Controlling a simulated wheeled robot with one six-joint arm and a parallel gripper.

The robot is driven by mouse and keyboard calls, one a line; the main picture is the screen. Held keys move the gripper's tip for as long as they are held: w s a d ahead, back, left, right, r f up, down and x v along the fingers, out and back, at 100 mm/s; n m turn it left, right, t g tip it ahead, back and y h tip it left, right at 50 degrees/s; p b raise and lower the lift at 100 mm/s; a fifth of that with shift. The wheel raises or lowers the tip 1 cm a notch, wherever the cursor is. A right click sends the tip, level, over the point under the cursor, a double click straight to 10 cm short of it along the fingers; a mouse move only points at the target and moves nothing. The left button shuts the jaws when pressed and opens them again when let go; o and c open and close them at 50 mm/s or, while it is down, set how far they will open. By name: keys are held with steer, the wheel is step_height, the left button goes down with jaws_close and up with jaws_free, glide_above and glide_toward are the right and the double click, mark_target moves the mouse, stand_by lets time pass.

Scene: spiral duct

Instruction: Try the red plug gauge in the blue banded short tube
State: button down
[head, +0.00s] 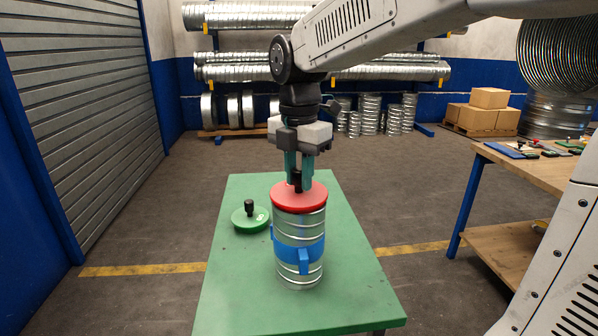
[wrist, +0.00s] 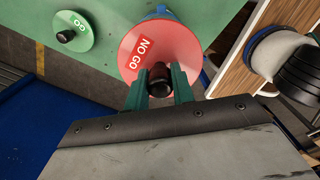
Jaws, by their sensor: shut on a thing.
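The red plug gauge (head: 298,197) is a red disc with a dark knob, at the top of the blue banded short tube (head: 300,240). The tube is ribbed metal with a blue band (head: 299,252) and stands upright on the green table (head: 347,285). My gripper (head: 299,180) is shut on the gauge's knob. In the wrist view the red plug gauge (wrist: 158,48) reads "NO GO" and covers the tube's mouth; I cannot tell whether it rests on the rim or sits just above it. A bit of blue shows behind the disc.
A green plug gauge (head: 250,217) with a black knob lies on the table left of the tube; it reads "GO" in the wrist view (wrist: 72,31). A wooden workbench (head: 535,170) stands at the right. The table's front and right surface is clear.

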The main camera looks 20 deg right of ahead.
steer(key=shift+f, duration=0.45)
stand_by(0.5)
steer(key=c, duration=1.1)
jaws_free()
step_height(320, 180, up, 8)
steer(key=shift+f, duration=0.1)
steer(key=s+d+f+m, duration=0.1)
steer(key=s+f+m, duration=0.3)
steer(key=s+m, duration=0.3)
steer(key=s+d+f+m+t, duration=0.1)
steer(key=s+f+m, duration=0.3)
steer(key=s+m, duration=0.3)
steer(key=s+d+f+m, duration=0.1)
steer(key=s+f+m, duration=0.3)
steer(key=s+m, duration=0.4)
steer(key=shift+f+m, duration=0.3)
steer(key=shift+m, duration=0.4)
